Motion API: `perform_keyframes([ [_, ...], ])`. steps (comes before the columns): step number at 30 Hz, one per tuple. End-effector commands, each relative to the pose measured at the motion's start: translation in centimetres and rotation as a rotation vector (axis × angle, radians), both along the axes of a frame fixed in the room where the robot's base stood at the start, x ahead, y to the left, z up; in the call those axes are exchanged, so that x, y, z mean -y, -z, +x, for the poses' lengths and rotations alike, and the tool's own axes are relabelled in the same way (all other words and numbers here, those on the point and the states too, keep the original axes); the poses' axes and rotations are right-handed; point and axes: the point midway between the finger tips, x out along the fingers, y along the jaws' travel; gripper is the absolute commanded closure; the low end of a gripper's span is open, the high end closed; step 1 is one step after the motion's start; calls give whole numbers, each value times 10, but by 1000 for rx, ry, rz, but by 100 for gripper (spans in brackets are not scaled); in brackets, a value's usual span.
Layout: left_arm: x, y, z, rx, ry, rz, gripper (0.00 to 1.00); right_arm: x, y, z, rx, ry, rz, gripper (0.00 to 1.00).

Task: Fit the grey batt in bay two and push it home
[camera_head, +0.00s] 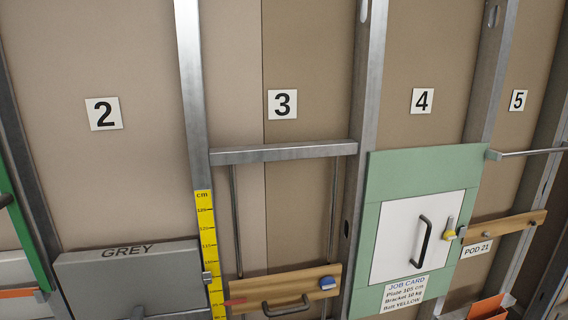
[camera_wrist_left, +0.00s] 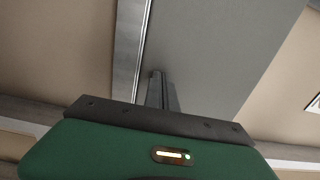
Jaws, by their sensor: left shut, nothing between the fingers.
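The grey batt (camera_head: 130,285), marked GREY on its top edge, stands upright low in bay two (camera_head: 105,185), between the metal studs. Its top edge shows as a ledge; I cannot tell how deep it sits. Its lower part is out of the head view. In the left wrist view the batt (camera_wrist_left: 225,55) is a broad grey face beside a metal stud (camera_wrist_left: 130,60). My left gripper (camera_wrist_left: 157,75) is shut and empty, its fingers over the batt's edge near the stud. I cannot tell if they touch.
A yellow cm scale (camera_head: 205,240) runs down the stud right of bay two. Bay three has a metal crossbar (camera_head: 283,152) and a wooden board with a handle (camera_head: 285,285). Bay four has a green panel with a white door (camera_head: 415,240). Bay two is clear above the batt.

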Motion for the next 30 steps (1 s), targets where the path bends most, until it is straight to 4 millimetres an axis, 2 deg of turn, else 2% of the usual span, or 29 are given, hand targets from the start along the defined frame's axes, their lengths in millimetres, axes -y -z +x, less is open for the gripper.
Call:
perform_keyframes([
  [24,-6,1,24,-1,0,-1,100,0,6,0,0,0,0,64],
  [30,-3,0,15,0,1,1,100,0,7,0,0,0,0,64],
])
